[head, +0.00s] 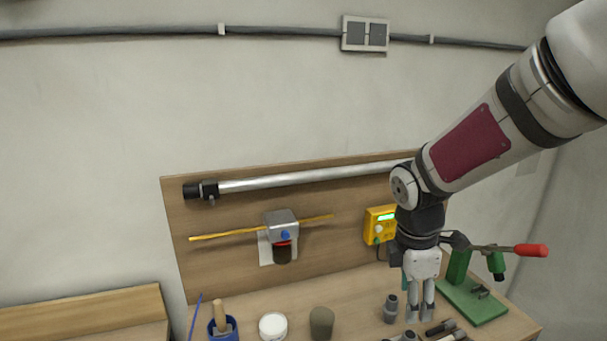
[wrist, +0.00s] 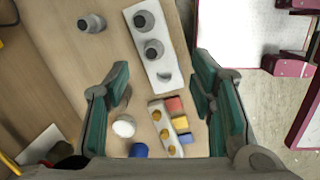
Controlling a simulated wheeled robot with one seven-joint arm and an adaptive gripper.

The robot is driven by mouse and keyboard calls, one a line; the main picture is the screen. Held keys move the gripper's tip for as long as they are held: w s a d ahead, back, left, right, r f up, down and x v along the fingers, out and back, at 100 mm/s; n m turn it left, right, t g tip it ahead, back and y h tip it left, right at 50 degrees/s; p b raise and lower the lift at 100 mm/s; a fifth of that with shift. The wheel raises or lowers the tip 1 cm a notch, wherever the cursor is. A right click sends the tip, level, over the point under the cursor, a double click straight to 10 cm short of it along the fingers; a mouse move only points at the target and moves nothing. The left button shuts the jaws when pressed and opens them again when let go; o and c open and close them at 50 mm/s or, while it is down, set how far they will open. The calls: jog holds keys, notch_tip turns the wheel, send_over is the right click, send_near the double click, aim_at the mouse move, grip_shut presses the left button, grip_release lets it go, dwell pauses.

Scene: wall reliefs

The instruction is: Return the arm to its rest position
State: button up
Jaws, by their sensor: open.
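My gripper (head: 420,312) hangs from my raised arm at the right of the head view, pointing down above the right part of the workbench. In the wrist view its two teal-padded fingers (wrist: 163,72) are spread apart, with nothing between them but the bench surface and items below. My arm reaches in from the upper right of the head view and bends down at the wrist. It hides part of the backboard and the bench behind it.
A wooden backboard (head: 345,259) carries a metal tube (head: 300,178), a yellow meter (head: 380,223) and a grey box (head: 281,222). A green press (head: 470,298) stands near my gripper. Grey fittings (head: 391,308) lie below. A white tray (wrist: 168,75) holds grey parts.

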jog(key=s+a+r+m+t+y+b, duration=0.1)
jog(key=s+r+m+t, duration=0.3)
jog(key=s+r+m, duration=0.7)
jog(key=s+m+b, duration=0.1)
jog(key=s+m, duration=0.2)
jog(key=m, duration=0.3)
jog(key=shift+s+a+m+t+y, duration=0.2)
jog(key=shift+s+m+t+y, duration=0.1)
jog(key=shift+s, duration=0.05)
